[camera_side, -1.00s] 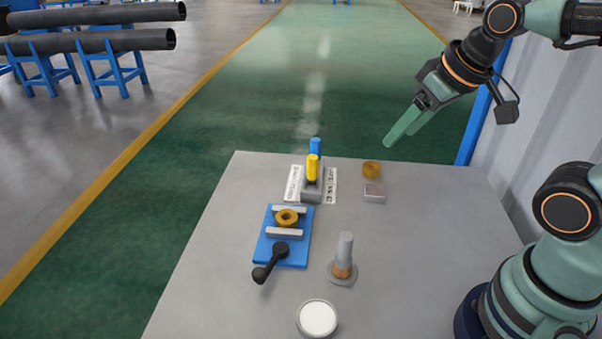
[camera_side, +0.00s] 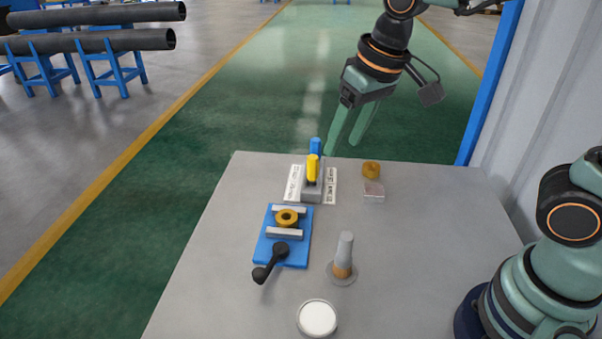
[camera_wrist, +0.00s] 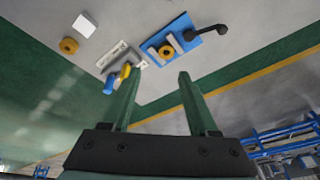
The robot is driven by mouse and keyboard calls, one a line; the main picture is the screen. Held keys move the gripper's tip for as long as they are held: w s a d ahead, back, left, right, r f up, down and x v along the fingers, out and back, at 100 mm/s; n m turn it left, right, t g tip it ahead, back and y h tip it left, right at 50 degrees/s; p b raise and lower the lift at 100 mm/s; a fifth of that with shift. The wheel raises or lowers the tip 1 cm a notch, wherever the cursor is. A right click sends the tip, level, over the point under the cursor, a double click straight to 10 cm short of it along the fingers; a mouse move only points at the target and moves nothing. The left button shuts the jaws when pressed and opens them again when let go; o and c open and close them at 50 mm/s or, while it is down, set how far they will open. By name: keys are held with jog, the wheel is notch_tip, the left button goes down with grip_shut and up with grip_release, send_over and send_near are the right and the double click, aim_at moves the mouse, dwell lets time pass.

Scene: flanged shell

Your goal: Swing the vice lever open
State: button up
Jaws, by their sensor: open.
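The vice has a blue base (camera_side: 268,246) with two grey jaws, and a brass-coloured flanged ring (camera_side: 287,217) sits between the jaws. Its black lever (camera_side: 269,265) sticks out at the front, pointing down and left in the side view. In the wrist view the vice base (camera_wrist: 208,33) is at the upper middle and the lever (camera_wrist: 221,31) is at its right end. My gripper (camera_side: 344,148) is open and empty, its two green fingers apart. It hangs above the far edge of the table, well behind the vice and clear of the lever.
A stand (camera_side: 312,196) with a yellow and a blue handle is behind the vice, between white labels. A brass ring (camera_side: 371,169) and a pale block (camera_side: 373,192) lie to its right. A grey peg (camera_side: 344,254) and a round white-topped dish (camera_side: 318,318) are nearer the front.

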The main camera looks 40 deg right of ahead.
jog(key=w+a+f+g, duration=0.2)
jog(key=a+f, duration=0.2)
jog(key=a, duration=0.5)
jog(key=g, duration=0.1)
send_near(259, 272)
jog(key=shift+n+h, duration=0.4)
jog(key=f, duration=0.9)
jog(key=shift+w+a, duration=0.15)
jog(key=shift+a, duration=0.2)
grip_shut()
